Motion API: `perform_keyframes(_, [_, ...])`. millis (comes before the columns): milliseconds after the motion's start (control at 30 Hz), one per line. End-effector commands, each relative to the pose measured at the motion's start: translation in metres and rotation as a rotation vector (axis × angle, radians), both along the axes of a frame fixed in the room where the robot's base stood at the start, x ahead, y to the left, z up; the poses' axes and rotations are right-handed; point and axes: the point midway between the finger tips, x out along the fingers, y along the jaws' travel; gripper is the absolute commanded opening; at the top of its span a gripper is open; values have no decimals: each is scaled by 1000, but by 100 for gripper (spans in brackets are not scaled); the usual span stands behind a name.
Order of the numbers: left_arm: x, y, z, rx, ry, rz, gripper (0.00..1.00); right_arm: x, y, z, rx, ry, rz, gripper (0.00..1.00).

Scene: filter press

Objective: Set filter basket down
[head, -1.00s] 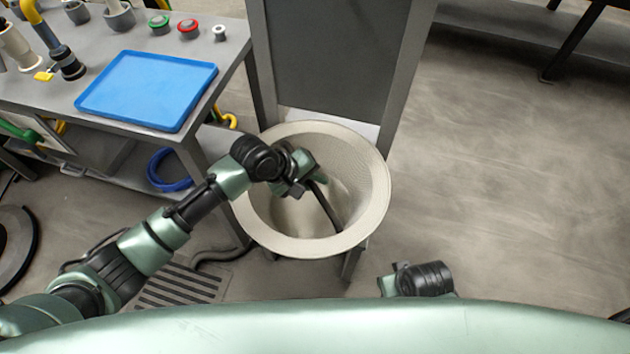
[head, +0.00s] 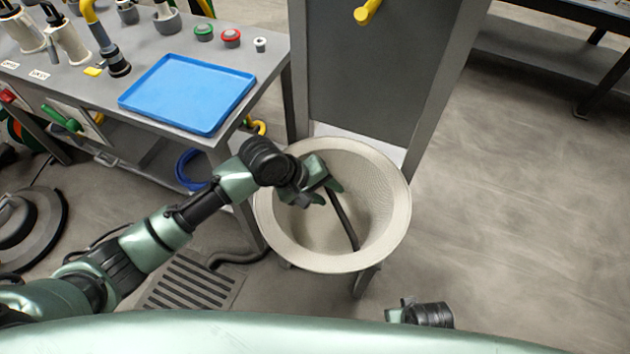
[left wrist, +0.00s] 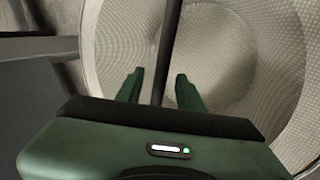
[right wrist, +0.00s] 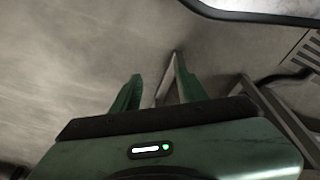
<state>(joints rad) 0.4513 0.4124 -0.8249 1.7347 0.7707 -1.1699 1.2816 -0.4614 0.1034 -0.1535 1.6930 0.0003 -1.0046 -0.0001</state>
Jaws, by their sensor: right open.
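The filter basket (head: 392,215) is a pale, round mesh basket with a broad rim. It is upright above dark legs, in front of a grey panel; its underside is hidden. A dark handle bar (head: 345,220) crosses its opening. My left gripper (head: 322,192) is over the basket's opening at the bar. In the left wrist view its fingers (left wrist: 159,76) are spread, with the bar (left wrist: 168,50) between them and gaps on both sides. My right gripper (right wrist: 160,78) is open and empty, away from the basket; in the head view only part of it shows at the bottom edge.
A grey workbench at the left carries a blue tray (head: 188,93), a green knob (head: 203,32), a red knob (head: 231,38) and pipe fittings. The grey panel (head: 380,80) stands behind the basket. A floor grate (head: 195,288) lies front left. The floor at right is clear.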

Motion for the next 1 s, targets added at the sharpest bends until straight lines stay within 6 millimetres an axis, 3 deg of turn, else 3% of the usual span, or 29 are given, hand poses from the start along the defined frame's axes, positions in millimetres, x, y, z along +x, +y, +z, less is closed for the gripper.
perform_keyframes(100, [-6, 13, 23, 1, -1, 1, 38, -11, -1, -19, -2, 17, 2, 43])
perform_keyframes(367, [-14, 29, 50, -1, -1, 1, 38, -28, -3, -46, -3, 31, 6, 43])
perform_keyframes(1000, [-16, 32, 53, 0, 0, 1, 38, -31, -4, -51, -4, 32, 7, 43])
